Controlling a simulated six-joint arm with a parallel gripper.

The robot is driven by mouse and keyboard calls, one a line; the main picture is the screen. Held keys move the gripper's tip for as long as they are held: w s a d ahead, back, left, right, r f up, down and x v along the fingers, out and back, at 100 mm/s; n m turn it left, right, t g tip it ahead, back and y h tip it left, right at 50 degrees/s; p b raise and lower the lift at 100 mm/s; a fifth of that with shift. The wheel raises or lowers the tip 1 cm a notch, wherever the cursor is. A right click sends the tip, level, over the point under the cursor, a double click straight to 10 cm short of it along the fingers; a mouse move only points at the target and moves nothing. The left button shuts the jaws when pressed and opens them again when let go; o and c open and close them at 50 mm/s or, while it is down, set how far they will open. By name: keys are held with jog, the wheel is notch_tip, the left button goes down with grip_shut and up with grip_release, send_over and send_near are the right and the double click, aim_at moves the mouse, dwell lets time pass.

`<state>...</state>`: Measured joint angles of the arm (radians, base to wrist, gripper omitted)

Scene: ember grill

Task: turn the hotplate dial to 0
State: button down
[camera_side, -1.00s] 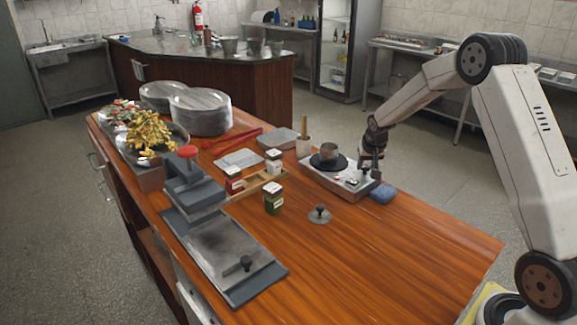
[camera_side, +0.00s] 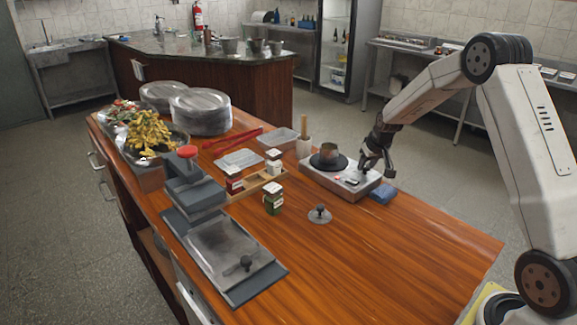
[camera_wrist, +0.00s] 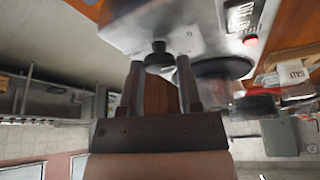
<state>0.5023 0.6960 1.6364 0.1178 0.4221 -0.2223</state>
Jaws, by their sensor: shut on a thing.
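The hotplate (camera_side: 335,184) is a pale metal box on the right part of the counter, with a small pot (camera_side: 328,152) on its round black burner. My gripper (camera_side: 370,168) is at the hotplate's right end. In the wrist view the hotplate (camera_wrist: 130,22) fills the top, and the black dial (camera_wrist: 158,57) shows between my fingertips. My gripper is shut on the dial, one finger on each side. The dial's pointer and scale cannot be read. In the side view my fingers largely cover the dial.
A lid (camera_side: 319,214) and a green jar (camera_side: 273,199) stand in front and left. The counter's front right is clear.

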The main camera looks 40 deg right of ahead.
jog(key=shift+c, duration=1.5)
grip_release()
jog(key=shift+r, duration=0.2)
jog(key=v, duration=0.7)
jog(key=shift+r, duration=0.2)
jog(key=shift+s, duration=0.15)
jog(key=s+a+f+n, duration=0.2)
jog(key=s+a, duration=0.7)
jog(key=a, duration=0.3)
jog(key=s+a+f+n+g+y, duration=0.1)
jog(key=s+a+f+n, duration=0.1)
jog(key=s+a, duration=0.7)
jog(key=a, duration=0.4)
jog(key=shift+s+f+g+y, duration=0.25)
jog(key=shift+s+g+y, duration=0.05)
